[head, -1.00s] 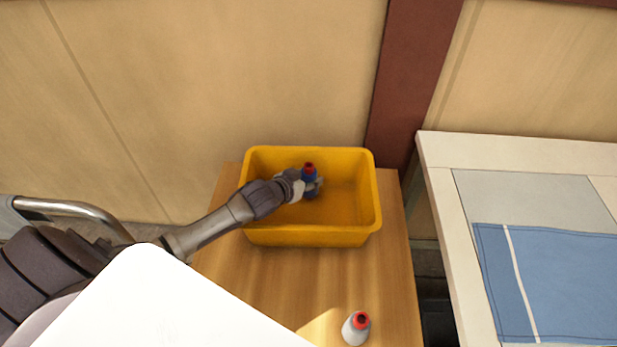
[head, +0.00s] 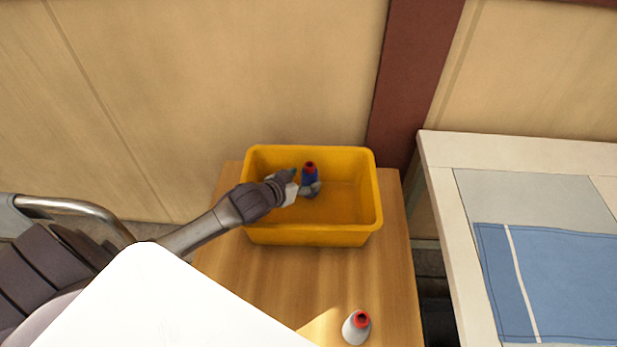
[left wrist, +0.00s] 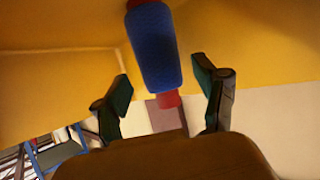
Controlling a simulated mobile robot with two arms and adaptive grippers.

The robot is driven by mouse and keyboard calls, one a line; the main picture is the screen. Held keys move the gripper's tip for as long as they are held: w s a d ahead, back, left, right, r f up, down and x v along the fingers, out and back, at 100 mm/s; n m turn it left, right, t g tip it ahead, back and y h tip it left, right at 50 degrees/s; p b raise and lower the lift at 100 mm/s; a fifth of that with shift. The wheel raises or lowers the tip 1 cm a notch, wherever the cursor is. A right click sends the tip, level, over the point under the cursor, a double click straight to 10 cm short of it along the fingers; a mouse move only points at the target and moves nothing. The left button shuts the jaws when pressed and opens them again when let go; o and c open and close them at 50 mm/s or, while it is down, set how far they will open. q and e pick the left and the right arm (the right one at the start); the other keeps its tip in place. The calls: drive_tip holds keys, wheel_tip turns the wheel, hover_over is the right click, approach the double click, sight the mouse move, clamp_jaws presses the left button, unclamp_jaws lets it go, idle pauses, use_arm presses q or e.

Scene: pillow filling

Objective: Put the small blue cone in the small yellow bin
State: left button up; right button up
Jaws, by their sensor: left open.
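The small blue cone (head: 309,176), with a red top, stands roughly upright inside the yellow bin (head: 347,237), near its back wall. In the left wrist view the blue cone (left wrist: 154,48) shows its blue body and red ends, just beyond the fingers. My left gripper (head: 305,182) is inside the bin at the cone's left and front. In the left wrist view my left gripper (left wrist: 165,95) has its two fingers spread apart, with a gap to the cone on both sides. My right gripper is not in view.
The bin stands on a wooden table (head: 270,285). A white cone with a red top (head: 356,328) stands at the table's front right. A white table (head: 437,190) with a blue cloth (head: 560,285) is to the right. A wall is close behind.

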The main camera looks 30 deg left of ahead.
sight(305, 179)
use_arm(q)
drive_tip(key=shift+v, duration=2.05)
